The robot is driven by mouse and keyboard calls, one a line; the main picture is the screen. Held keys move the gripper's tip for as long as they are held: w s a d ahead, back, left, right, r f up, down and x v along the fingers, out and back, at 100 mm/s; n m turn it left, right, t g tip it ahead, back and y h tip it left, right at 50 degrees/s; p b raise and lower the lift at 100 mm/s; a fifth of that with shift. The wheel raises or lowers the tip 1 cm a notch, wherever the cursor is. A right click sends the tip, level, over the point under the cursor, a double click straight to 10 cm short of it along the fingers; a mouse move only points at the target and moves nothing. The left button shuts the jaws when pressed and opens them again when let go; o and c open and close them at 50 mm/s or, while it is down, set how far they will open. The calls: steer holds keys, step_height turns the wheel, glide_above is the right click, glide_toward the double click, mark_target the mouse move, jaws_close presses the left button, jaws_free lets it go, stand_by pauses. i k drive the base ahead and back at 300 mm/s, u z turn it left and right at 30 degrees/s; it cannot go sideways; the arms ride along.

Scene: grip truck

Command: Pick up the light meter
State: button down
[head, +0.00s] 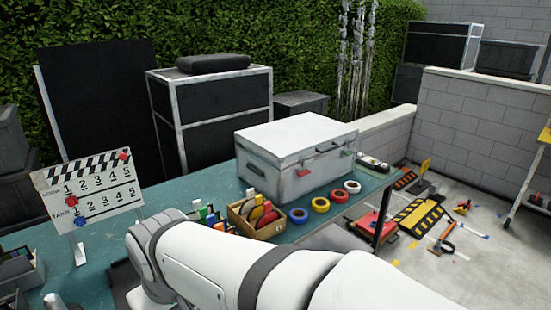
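I cannot make out a light meter for certain in the head view. My white arm crosses the lower middle of the picture and hides part of the teal table (88,268). My gripper is not visible. A dark shape shows just left of the arm's bend, but I cannot tell what it is. Some small black and white items (373,163) lie at the table's far right end, too small to identify. A pale rounded object is cut off by the bottom edge at left.
A white case (296,160) stands on the table. In front are a small wooden box (243,222) of colored items and several tape rolls (320,205). A clapperboard (90,190) stands at left, near a grey tray (28,280). Yellow-black striped gear (420,216) lies on the floor at right.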

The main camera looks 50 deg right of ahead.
mark_target(366, 160)
steer(key=z, duration=2.6)
steer(key=k, duration=1.1)
steer(key=z, duration=0.9)
steer(key=i, duration=2.1)
steer(key=u, duration=0.25)
steer(key=i, duration=1.55)
steer(key=u, duration=1.05)
steer(key=i, duration=1.25)
steer(key=u, duration=0.95)
